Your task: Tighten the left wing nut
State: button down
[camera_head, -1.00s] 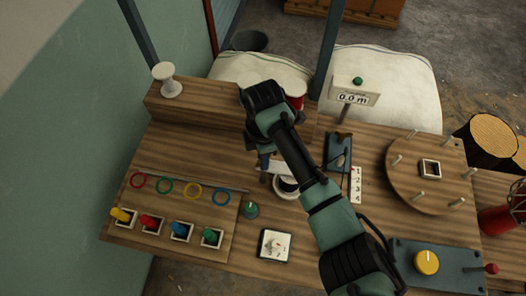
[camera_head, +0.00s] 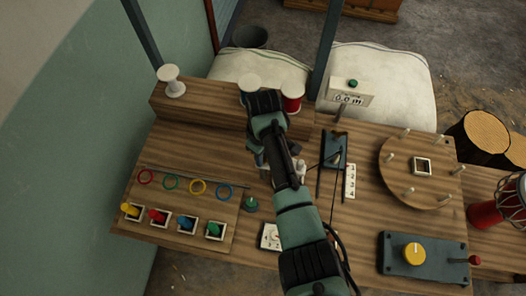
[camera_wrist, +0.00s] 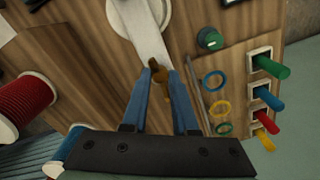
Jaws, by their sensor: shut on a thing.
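A small brown, brass-like piece, which looks like the left wing nut (camera_wrist: 158,76), sits between my fingertips in the wrist view. My gripper (camera_wrist: 160,69) is shut on it, at the near end of a pale flat bar (camera_wrist: 146,36). The bar runs up to a white round part (camera_wrist: 143,10). In the head view, my gripper (camera_head: 262,160) is low over the middle of the wooden bench, left of a dark bracket (camera_head: 334,148). My arm hides the wing nut and most of the white part there. I cannot tell how tight the nut is.
Spools stand on the rear shelf, including a white one (camera_head: 172,82) and a red one (camera_head: 292,98). Coloured rings and pegs lie at left, beside a green knob (camera_head: 251,204). A pegged round board (camera_head: 421,172) and a yellow-knob box (camera_head: 414,253) are at right.

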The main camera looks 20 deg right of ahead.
jog(key=m+p, duration=0.1)
jog(key=m, duration=0.3)
jog(key=shift+r+m, duration=0.1)
jog(key=shift+m, duration=0.3)
jog(key=m, duration=0.4)
jog(key=shift+p, duration=0.4)
jog(key=m, duration=0.9)
jog(key=shift+m+p, duration=0.3)
jog(key=shift+p, duration=0.1)
jog(key=m, duration=0.3)
jog(key=shift+m, duration=0.3)
jog(key=m, duration=0.9)
jog(key=shift+m, duration=1.8)
